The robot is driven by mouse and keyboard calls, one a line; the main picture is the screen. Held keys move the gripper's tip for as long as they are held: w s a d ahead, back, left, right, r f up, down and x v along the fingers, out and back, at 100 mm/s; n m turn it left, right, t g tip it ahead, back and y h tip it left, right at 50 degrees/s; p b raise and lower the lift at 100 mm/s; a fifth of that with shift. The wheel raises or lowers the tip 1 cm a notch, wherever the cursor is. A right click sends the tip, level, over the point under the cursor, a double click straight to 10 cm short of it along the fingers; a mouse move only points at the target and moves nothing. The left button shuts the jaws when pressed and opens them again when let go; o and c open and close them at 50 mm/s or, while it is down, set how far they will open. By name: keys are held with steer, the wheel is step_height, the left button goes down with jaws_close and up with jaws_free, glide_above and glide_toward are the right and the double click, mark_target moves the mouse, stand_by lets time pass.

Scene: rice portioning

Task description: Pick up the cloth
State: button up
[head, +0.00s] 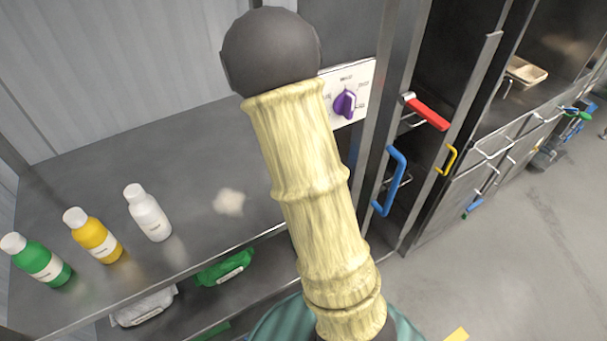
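No piece is clearly a cloth in the head view. A pale, blurry-edged patch (229,202) lies on the grey metal counter (95,165); I cannot tell whether it is a cloth or a spill. On the shelf below the counter lie a white soft-looking pack (143,308) and a green one (223,268), both with labels and partly hidden by the counter edge. My arm, in a pale yellow sleeve with a dark rounded joint at the top, crosses the middle of the view and hides part of the counter. My gripper is not in view.
Green (38,262), yellow (92,238) and white (149,214) bottles stand upright on the counter's left. A panel with a purple knob (344,104) is behind my arm. Red (428,112), blue (391,180) and yellow (449,159) handles stick out at right. Floor at lower right is mostly clear.

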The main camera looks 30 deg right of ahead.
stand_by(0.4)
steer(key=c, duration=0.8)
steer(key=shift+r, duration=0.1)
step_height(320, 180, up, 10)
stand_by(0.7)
